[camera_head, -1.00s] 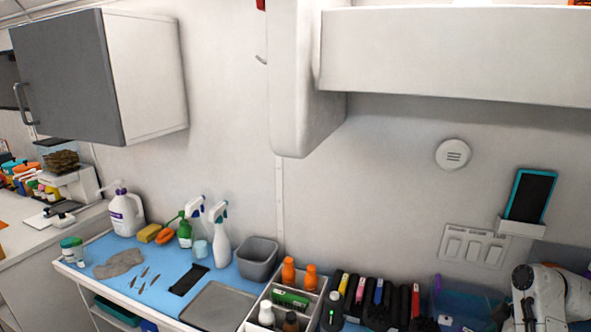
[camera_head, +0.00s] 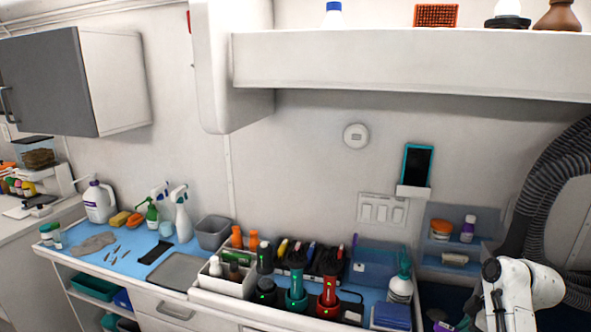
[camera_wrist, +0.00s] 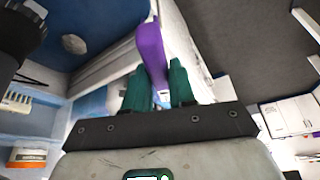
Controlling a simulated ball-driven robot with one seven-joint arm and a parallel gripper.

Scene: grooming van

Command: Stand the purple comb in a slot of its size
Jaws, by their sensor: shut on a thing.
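My gripper (camera_wrist: 166,85) is shut on the purple comb (camera_wrist: 150,50) in the wrist view. The comb stands out beyond the two teal fingers, and its lower part is hidden between them. In the head view my white arm is at the lower right and the comb cannot be made out. A black rack (camera_head: 322,267) with several upright pieces in yellow, blue and other colours stands on the counter, left of my arm and apart from it. The sizes of its slots are too small to tell.
Teal (camera_head: 297,287) and red (camera_head: 328,290) clippers stand before the rack. A white caddy (camera_head: 226,284) is to its left, a blue bin (camera_head: 372,268) and a spray bottle (camera_head: 401,287) to its right. A black hose (camera_head: 548,190) hangs behind my arm. A shelf (camera_head: 400,68) overhangs the counter.

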